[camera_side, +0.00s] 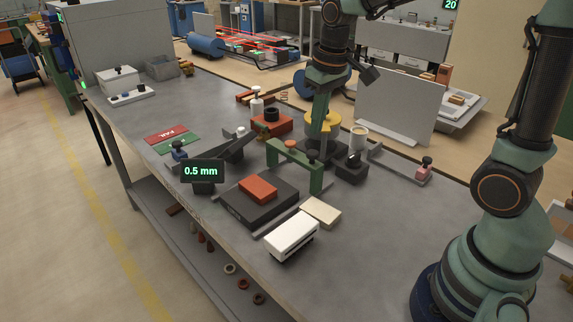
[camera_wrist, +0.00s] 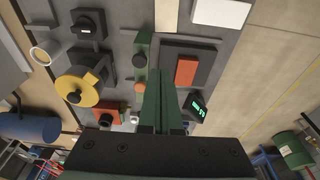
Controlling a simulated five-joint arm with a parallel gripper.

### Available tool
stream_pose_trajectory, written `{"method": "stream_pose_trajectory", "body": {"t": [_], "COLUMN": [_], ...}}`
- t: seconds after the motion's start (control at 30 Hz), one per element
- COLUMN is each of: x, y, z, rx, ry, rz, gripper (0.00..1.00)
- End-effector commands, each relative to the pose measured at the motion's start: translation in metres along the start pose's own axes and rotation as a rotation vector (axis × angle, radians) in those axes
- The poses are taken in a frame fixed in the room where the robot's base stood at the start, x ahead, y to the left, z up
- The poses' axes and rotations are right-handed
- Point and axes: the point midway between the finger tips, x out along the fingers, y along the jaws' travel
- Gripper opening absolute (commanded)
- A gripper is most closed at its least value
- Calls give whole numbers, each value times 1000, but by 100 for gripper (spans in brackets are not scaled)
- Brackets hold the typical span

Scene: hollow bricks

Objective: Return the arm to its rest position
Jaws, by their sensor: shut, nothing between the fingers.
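My gripper (camera_side: 319,132) points down over the middle of the grey bench, and its green fingers stand in front of the yellow disc in the side view. In the wrist view my gripper (camera_wrist: 159,72) has its two long fingers together, with nothing between them. An orange-red brick (camera_side: 258,189) lies on a dark plate (camera_side: 236,207), apart from my gripper. The brick also shows in the wrist view (camera_wrist: 186,71), to the right of the fingers.
A green bridge-shaped frame (camera_side: 288,154) stands near the plate. A yellow disc (camera_side: 332,123), a red block (camera_side: 271,125) and a white cup (camera_side: 359,137) crowd the area around my gripper. A "0.5 mm" display (camera_side: 203,171) stands at the bench edge. A white box (camera_side: 291,236) lies nearer.

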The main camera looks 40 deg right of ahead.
Motion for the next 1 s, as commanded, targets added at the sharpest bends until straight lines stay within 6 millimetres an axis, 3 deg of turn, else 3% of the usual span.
{"method": "stream_pose_trajectory", "body": {"t": [0.2, 0.5, 0.7, 1.0], "x": [-34, -50, -50, -50], "y": [-9, -17, -19, -19], "z": [35, 78, 90, 91], "rx": [0, 1, 2, 2], "ry": [133, 284, 328, 330], "rz": [1, -5, -8, -8], "gripper": [0, 0, 0, 0]}}
